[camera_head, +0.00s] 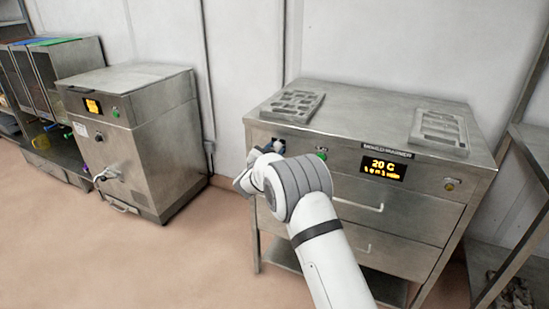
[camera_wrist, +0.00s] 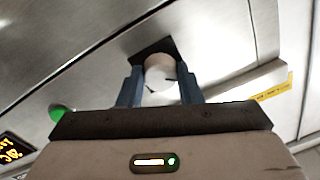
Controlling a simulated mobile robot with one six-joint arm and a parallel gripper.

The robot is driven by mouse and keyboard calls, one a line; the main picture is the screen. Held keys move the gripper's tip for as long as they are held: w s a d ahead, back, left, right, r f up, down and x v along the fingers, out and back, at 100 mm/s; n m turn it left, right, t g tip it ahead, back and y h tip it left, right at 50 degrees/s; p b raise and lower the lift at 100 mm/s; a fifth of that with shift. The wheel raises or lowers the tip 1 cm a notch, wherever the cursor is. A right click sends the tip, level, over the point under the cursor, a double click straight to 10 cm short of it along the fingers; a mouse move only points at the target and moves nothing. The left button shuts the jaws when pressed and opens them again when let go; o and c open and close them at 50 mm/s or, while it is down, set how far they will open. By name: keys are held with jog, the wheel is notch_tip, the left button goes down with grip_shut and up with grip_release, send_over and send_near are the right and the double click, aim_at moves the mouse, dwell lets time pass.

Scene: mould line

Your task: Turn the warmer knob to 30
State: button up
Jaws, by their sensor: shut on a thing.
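The mould warmer (camera_head: 400,222) is a steel cabinet with drawers, and its display (camera_head: 383,168) reads 20 C. A smaller second line on the display is hard to read. In the wrist view the pale round knob (camera_wrist: 160,72) sits on a dark square plate on the warmer's front. My gripper (camera_wrist: 160,88) is shut on the knob, with one blue-grey finger on each side. In the head view my gripper (camera_head: 274,147) is at the left end of the warmer's front panel, and my wrist hides most of the knob.
A green button (camera_head: 321,154) sits right of my gripper; it also shows in the wrist view (camera_wrist: 60,113). Two moulds (camera_head: 291,105) (camera_head: 438,130) lie on the warmer's top. Drawer handles (camera_head: 358,204) stick out below. Another steel machine (camera_head: 135,135) stands left, with floor between.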

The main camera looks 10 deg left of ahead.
jog(key=m+b, duration=1.1)
jog(key=b, duration=0.1)
jog(key=shift+f, duration=0.2)
jog(key=shift+r, duration=0.1)
jog(key=o, duration=1)
jog(key=v, duration=0.7)
jog(key=shift+s+a+p, duration=0.25)
jog(key=shift+s+p, duration=0.1)
